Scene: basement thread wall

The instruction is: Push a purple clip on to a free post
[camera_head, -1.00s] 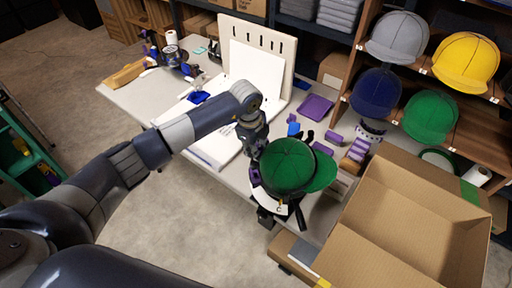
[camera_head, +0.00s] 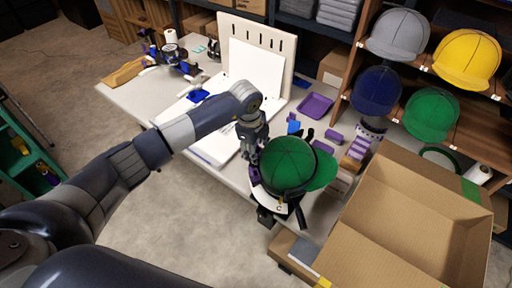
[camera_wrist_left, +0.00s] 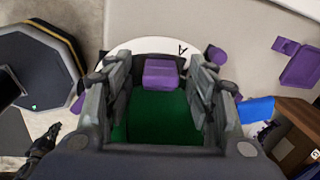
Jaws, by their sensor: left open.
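A green cap (camera_head: 287,163) sits on a round stand beside the table, with a white lettered plate (camera_head: 268,203) around its base. A purple clip (camera_head: 254,174) is at the cap's left side, close below my left gripper (camera_head: 247,154). In the left wrist view, my left gripper (camera_wrist_left: 160,100) is open. A purple clip (camera_wrist_left: 160,73) shows between its fingers, above the green cap (camera_wrist_left: 150,120) and near the white plate (camera_wrist_left: 135,46). I cannot tell whether the fingers touch the clip. My right gripper is not in view. I cannot make out a free post.
A purple tray (camera_head: 315,106), a blue piece (camera_head: 293,126) and several purple pieces (camera_head: 359,147) lie on the table behind the cap. An open cardboard box (camera_head: 410,215) stands at the right. Shelves with caps stand behind.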

